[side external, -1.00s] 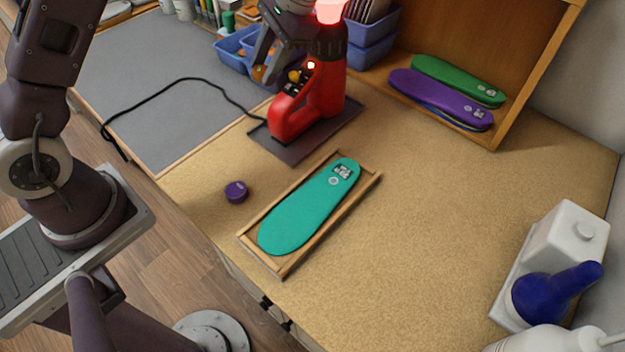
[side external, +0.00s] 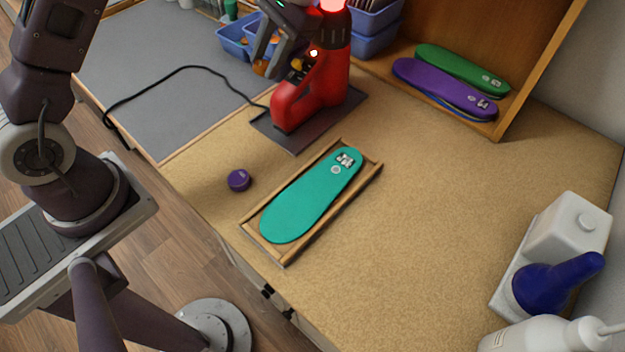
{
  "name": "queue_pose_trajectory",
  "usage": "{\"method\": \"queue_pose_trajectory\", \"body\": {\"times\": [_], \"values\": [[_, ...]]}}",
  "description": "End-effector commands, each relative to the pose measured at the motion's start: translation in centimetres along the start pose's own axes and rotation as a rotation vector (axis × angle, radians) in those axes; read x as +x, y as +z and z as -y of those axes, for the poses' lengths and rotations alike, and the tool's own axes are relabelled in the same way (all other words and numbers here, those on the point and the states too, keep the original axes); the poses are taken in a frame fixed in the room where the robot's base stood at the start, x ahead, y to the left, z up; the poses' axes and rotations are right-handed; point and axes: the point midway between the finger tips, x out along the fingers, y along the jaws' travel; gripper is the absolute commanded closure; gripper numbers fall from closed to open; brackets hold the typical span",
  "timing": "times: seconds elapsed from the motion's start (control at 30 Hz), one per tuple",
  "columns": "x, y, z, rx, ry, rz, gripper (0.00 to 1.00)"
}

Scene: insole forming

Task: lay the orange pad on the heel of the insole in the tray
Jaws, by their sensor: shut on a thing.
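A teal insole (side external: 312,195) lies flat in a shallow wooden tray (side external: 286,258) on the tan bench. Its rounded wide end points to the lower left, and printed marks are at its upper right end. My gripper (side external: 263,68) is at the top of the view, beside a red device (side external: 318,95) with a glowing top. The gripper is shut on a small orange piece, apparently the orange pad, seen only as a sliver at the fingertips. The gripper is well apart from the tray.
A purple round puck (side external: 239,180) sits left of the tray. Blue bins (side external: 235,42) stand behind the gripper, and a black cable (side external: 160,78) crosses the grey mat. Purple and green insoles (side external: 445,88) lie on a shelf. Bench right of the tray is clear.

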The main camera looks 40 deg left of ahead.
Motion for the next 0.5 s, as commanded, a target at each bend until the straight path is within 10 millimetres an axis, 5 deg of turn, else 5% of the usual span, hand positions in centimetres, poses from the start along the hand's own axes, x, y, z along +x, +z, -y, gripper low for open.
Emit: {"method": "queue_pose_trajectory", "body": {"times": [0.2, 0.5], "values": [[-0.7, 0.2, 0.2, -0.001, 0.003, -0.006, 1.0], [-6.8, 2.4, 2.0, -0.002, 0.036, -0.051, 1.0]]}}
